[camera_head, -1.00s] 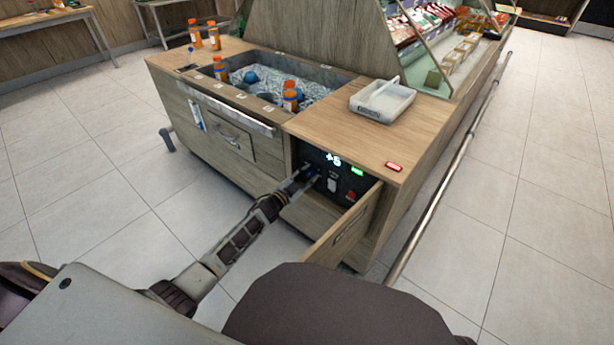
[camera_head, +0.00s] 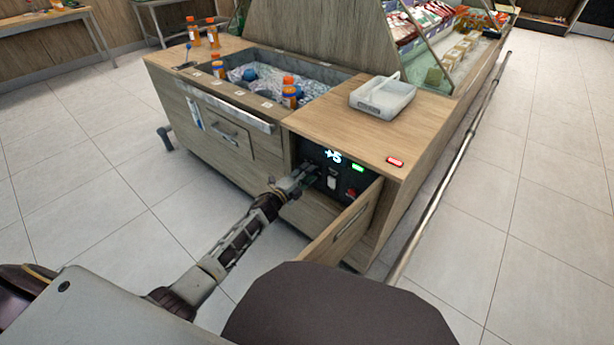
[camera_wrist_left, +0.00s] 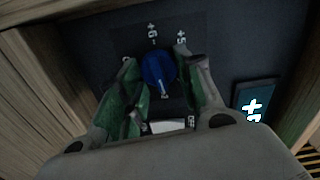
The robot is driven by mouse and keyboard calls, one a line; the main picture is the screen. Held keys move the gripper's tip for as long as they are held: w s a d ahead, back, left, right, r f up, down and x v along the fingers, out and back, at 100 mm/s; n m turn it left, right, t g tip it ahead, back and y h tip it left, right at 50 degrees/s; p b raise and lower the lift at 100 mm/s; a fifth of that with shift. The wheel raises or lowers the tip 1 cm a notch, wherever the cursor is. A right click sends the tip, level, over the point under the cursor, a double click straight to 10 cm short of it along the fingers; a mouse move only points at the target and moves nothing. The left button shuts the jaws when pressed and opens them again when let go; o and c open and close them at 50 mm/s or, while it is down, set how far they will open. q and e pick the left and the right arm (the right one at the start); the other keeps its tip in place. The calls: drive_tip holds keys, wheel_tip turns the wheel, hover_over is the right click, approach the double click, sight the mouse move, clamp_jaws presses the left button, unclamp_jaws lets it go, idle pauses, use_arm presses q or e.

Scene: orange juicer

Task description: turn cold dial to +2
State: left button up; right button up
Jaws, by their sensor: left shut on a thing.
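The blue cold dial (camera_wrist_left: 158,72) sits on a dark panel in the left wrist view, with white marks around it, among them +6 and +5. My left gripper (camera_wrist_left: 155,60) is shut on the dial, with one finger on each side of it. In the head view the left gripper (camera_head: 311,171) reaches into the open compartment and hides the dial. The lit display (camera_head: 333,156) on the panel (camera_head: 343,180) reads +5; it also shows, partly cut off, in the left wrist view (camera_wrist_left: 254,104). My right gripper is not in view.
The compartment's wooden door (camera_head: 345,222) stands open to the right of my left arm. A green light (camera_head: 358,168), a white switch (camera_head: 332,182) and a red switch (camera_head: 351,193) are on the panel. A white tray (camera_head: 383,97) stands on the counter above.

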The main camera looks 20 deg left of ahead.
use_arm(q)
drive_tip(key=shift+m, duration=0.7)
drive_tip(key=o, duration=1)
drive_tip(key=v, duration=1.2)
idle(0.9)
